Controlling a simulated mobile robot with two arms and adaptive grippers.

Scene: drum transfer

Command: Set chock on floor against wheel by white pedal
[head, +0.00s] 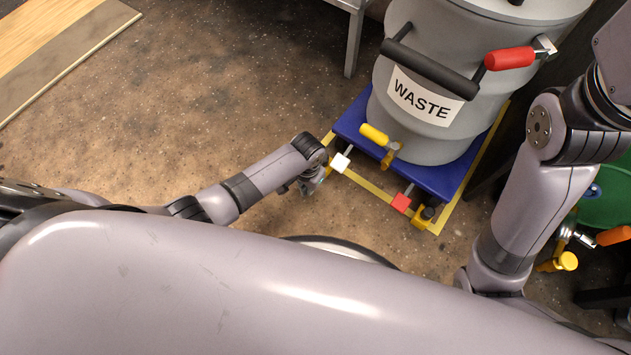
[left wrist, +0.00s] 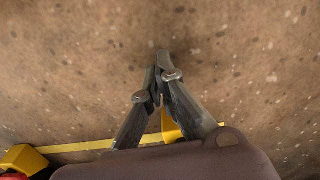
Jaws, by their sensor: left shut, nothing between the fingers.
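The white pedal (head: 340,162) sticks out from the near left of the blue dolly (head: 447,184). My left gripper (head: 305,188) is low beside this pedal, left of the dolly; its wrist hides most of it. In the left wrist view the fingers of this gripper (left wrist: 162,62) are together and empty over bare floor. A yellow piece, apparently a chock (left wrist: 170,126), shows behind the fingers near the yellow floor line; they partly hide it, and I cannot tell whether it touches a wheel. Another yellow chock (head: 424,218) is at the wheel by the red pedal (head: 401,201). My right gripper is out of view.
A grey drum (head: 420,118) labelled WASTE stands on the dolly, with a yellow-handled tap (head: 374,135) low on it. Yellow tape (head: 367,185) outlines the spot. A metal table leg (head: 354,42) stands behind. A green drum (head: 606,205) is at right.

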